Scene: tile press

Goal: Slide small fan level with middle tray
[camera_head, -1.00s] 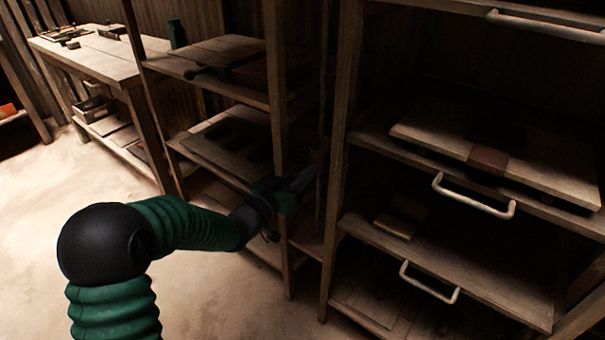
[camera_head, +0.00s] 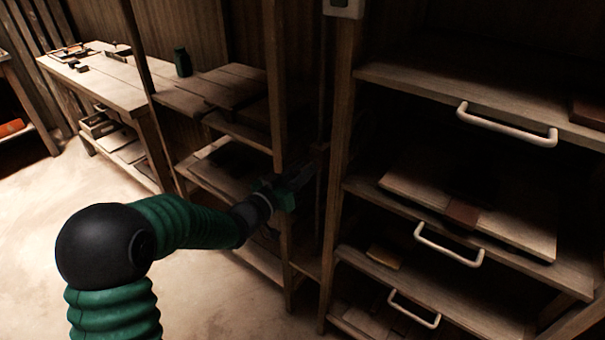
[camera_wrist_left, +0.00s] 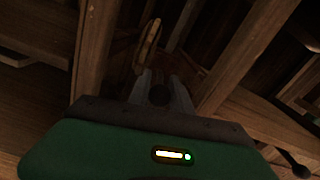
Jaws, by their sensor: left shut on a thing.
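My left gripper (camera_head: 305,176) reaches in between two upright posts, left of the rack with the trays. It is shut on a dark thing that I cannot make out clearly. In the left wrist view its fingers (camera_wrist_left: 161,88) point at a dark gap between wooden posts, with a thin brown round-edged piece (camera_wrist_left: 148,45) just beyond them. I cannot tell whether this is the small fan. The middle tray (camera_head: 570,278), with a pale handle (camera_head: 447,244), carries a wooden board (camera_head: 520,232) with a dark red strip. My right gripper is not in view.
Trays with pale handles sit above (camera_head: 508,124) and below (camera_head: 413,308) the middle one. A wooden post (camera_head: 340,150) stands close to the right of my gripper, another (camera_head: 277,90) to its left. A workbench (camera_head: 105,80) stands far left; the floor before it is clear.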

